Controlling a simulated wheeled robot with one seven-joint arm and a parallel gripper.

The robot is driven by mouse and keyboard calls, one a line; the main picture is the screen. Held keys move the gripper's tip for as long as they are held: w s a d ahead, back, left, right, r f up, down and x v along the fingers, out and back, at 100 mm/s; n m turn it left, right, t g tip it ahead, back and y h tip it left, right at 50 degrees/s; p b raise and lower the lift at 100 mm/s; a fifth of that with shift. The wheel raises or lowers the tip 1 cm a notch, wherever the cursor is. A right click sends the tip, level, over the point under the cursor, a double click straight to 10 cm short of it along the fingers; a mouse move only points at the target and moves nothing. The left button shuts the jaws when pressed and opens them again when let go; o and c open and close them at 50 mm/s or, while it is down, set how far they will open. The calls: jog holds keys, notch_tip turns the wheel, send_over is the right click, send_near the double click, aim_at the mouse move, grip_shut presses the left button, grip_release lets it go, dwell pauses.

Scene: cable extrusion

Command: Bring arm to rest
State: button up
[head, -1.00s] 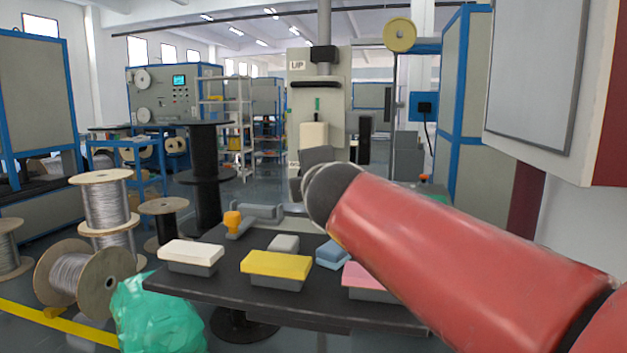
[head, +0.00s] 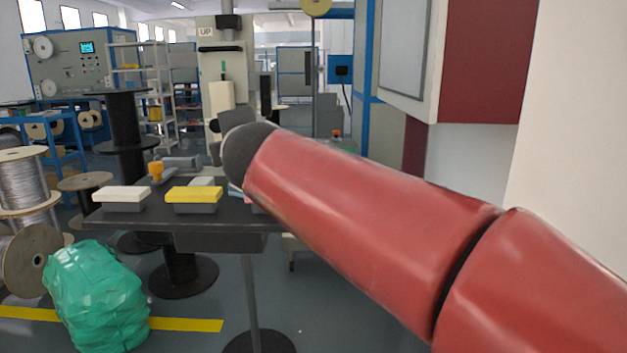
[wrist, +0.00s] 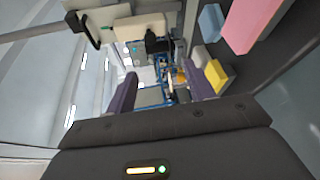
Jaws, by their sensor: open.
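My gripper (wrist: 158,88) shows in the wrist view with its two dark fingers apart and nothing between them. In the head view my red arm reaches from the lower right to the middle, its dark wrist end over the right part of the black table (head: 215,222); the fingers are hidden there. On the table are a white-topped box (head: 122,193) and a yellow-topped box (head: 193,194). The wrist view is tilted and shows a pink box (wrist: 252,22), a blue box (wrist: 212,22) and the yellow one (wrist: 217,76) to the right of the fingers.
A green bag (head: 97,297) stands on the floor in front of the table. Wire spools (head: 32,255) are at the left. A red-and-white wall cabinet (head: 480,60) hangs at the right, above and behind my arm. The floor right of the table looks clear.

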jog(key=s+d+f+m+g+h, duration=0.2)
jog(key=s+d+f+m+h, duration=0.15)
jog(key=d+f+m, duration=0.55)
jog(key=s+d+f+m+g+h, duration=0.2)
jog(key=s+d+f+m+h, duration=0.25)
jog(key=d, duration=0.85)
jog(key=s+d+f+m+g+y, duration=0.1)
jog(key=s+d+f+m+g, duration=0.1)
jog(key=s+f+m, duration=0.3)
jog(key=s+d+f+m+g+y, duration=0.1)
jog(key=s+d+f+m+g, duration=0.2)
jog(key=s+f, duration=0.8)
jog(key=shift+s+d+f+m+g, duration=0.15)
jog(key=shift+s+d+m+g, duration=0.25)
jog(key=shift+m, duration=0.65)
jog(key=shift+d, duration=0.15)
